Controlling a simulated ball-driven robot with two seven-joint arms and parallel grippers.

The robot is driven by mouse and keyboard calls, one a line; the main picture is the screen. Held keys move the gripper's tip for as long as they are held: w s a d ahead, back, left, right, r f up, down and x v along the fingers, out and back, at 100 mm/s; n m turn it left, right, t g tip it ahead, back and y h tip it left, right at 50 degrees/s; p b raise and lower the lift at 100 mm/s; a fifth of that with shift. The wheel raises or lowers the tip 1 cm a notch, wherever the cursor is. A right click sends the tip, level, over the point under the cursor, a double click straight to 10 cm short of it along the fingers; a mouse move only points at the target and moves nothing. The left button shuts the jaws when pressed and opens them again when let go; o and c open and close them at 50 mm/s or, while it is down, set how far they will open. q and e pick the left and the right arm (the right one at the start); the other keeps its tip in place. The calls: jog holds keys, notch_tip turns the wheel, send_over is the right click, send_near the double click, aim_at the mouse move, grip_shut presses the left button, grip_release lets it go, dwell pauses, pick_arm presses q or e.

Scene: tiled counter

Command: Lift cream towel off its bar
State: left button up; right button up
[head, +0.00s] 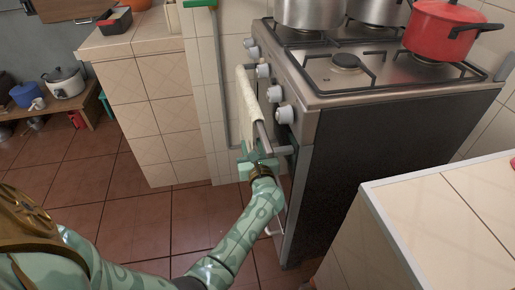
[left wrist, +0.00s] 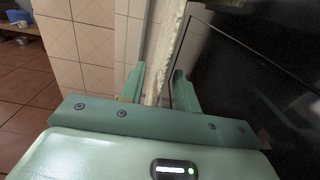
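The cream towel (head: 247,108) hangs over the bar (head: 263,135) on the front of the stove, seen nearly edge-on. My left gripper (head: 256,151) is at the towel's lower end, near the close end of the bar. In the left wrist view, my left gripper (left wrist: 159,82) has its two green fingers apart. The towel's edge (left wrist: 168,58) runs between them, closer to the right finger. Whether a finger touches the towel I cannot tell. My right gripper is in neither view.
The stove (head: 395,130) carries steel pots and a red pot (head: 440,30). White knobs (head: 284,114) stick out close beside the bar. A tiled counter (head: 450,215) stands at the lower right. The tiled floor (head: 110,210) at left is open.

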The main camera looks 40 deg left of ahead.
aim_at(251, 132)
pick_arm(q)
jog(key=shift+w+a, duration=0.35)
jog(key=shift+a, duration=0.1)
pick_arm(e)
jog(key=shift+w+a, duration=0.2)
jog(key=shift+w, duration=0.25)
pick_arm(q)
grip_shut()
jog(key=shift+r, duration=0.1)
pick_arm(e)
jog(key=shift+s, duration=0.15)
